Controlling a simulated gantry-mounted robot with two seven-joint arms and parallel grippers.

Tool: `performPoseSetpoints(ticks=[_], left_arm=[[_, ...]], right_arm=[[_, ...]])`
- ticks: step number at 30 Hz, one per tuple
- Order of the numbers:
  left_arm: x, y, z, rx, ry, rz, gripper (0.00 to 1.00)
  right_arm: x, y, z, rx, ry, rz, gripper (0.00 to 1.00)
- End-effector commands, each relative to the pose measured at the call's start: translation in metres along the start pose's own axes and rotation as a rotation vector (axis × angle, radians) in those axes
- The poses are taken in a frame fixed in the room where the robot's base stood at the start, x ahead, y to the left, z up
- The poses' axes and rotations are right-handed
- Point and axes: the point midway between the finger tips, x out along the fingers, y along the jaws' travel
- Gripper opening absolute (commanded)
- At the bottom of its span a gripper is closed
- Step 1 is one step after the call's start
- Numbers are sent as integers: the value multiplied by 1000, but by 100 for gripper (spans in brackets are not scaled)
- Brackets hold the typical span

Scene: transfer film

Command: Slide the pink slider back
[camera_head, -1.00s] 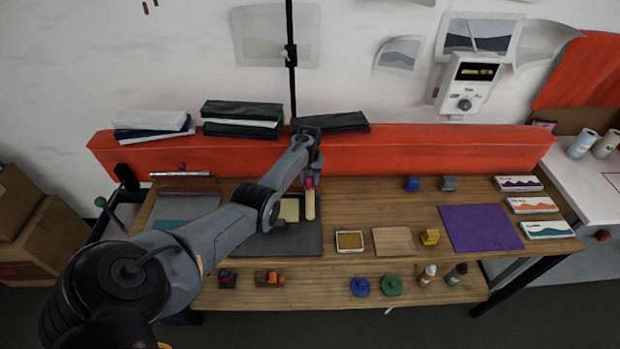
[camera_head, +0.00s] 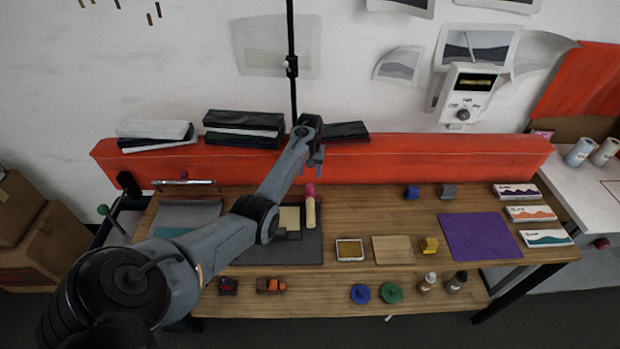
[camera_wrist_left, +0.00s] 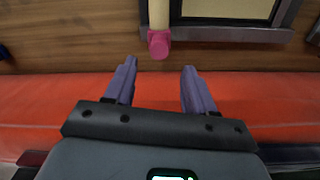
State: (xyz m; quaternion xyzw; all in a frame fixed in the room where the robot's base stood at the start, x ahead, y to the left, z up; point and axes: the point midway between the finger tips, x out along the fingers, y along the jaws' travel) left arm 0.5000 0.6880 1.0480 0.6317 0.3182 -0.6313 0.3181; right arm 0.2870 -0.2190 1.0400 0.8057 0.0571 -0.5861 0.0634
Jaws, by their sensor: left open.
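The pink slider (camera_head: 310,189) is a small pink end piece at the back end of a cream bar (camera_head: 311,213). The bar lies along the right side of a dark framed panel on the table. In the left wrist view, the pink piece (camera_wrist_left: 158,44) shows at the top centre, in line with the gap between the fingers. My left gripper (camera_head: 317,168) is above and behind the pink piece, near the red beam. In the left wrist view its two fingers (camera_wrist_left: 159,68) are apart, with nothing between them and clear of the pink piece. My right gripper is not in view.
A red beam (camera_head: 430,157) runs along the table's back edge, with black and white stacks (camera_head: 244,130) on top. A yellow pad (camera_head: 349,250), a wooden square (camera_head: 397,254) and a purple sheet (camera_head: 478,236) lie to the right. Bare wood lies right of the slider.

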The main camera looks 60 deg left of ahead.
Motion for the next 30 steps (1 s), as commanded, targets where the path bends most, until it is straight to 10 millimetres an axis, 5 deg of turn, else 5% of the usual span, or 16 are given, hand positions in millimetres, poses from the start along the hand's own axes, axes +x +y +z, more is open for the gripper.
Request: performPoseSetpoints(ticks=[11,24,30], left_arm=[[-24,0,0,0,-1,0,55],[-22,0,1,7,5,-9,55],[-6,6,18,99,68,-93,55]], right_arm=[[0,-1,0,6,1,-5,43],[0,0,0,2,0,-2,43],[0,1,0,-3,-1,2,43]])
